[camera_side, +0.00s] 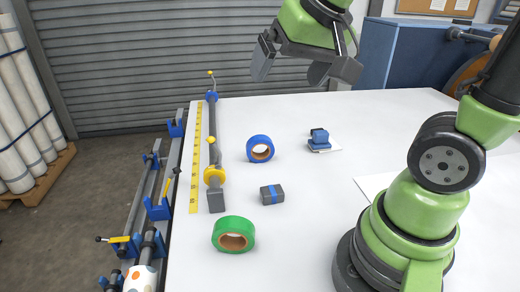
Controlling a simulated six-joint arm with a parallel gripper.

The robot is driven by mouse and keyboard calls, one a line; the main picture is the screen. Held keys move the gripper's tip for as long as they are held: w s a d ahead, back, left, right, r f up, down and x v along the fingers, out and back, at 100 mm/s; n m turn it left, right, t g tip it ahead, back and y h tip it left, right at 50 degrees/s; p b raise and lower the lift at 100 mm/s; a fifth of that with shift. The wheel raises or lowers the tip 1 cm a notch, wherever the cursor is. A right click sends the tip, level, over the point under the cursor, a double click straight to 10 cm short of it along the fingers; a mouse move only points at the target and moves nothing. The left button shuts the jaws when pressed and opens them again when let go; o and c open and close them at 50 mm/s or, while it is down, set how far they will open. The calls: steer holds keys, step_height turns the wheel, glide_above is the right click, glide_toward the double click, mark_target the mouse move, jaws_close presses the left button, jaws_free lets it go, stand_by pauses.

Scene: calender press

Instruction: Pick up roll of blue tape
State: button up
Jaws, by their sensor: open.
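The roll of blue tape (250,147) stands on the white table, left of the middle of the picture, with its brown core facing the camera. My gripper (290,75) is at the top of the picture, well above the table. Its dark jaws are apart and nothing is between them. The blue tape is below it and a little to the left in the picture, not touched.
A roll of green tape (220,233) is nearer the camera. A grey block with a blue band (265,196) lies between the rolls. A small blue object (319,137) is to the right. A metal bar with yellow knobs (214,150) and a yellow ruler (196,160) line the left edge.

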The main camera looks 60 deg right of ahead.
steer(key=m+g+h, duration=0.2)
glide_toward(260, 147)
steer(key=shift+m+g, duration=0.4)
steer(key=shift+g, duration=0.1)
steer(key=x, duration=0.3)
steer(key=w+x, duration=0.1)
steer(key=x, duration=0.1)
steer(key=shift+w+d+f, duration=0.1)
steer(key=shift+d, duration=0.3)
steer(key=shift+x, duration=2.9)
steer(key=shift+w+h, duration=0.1)
steer(key=shift+h, duration=0.2)
steer(key=c, duration=0.7)
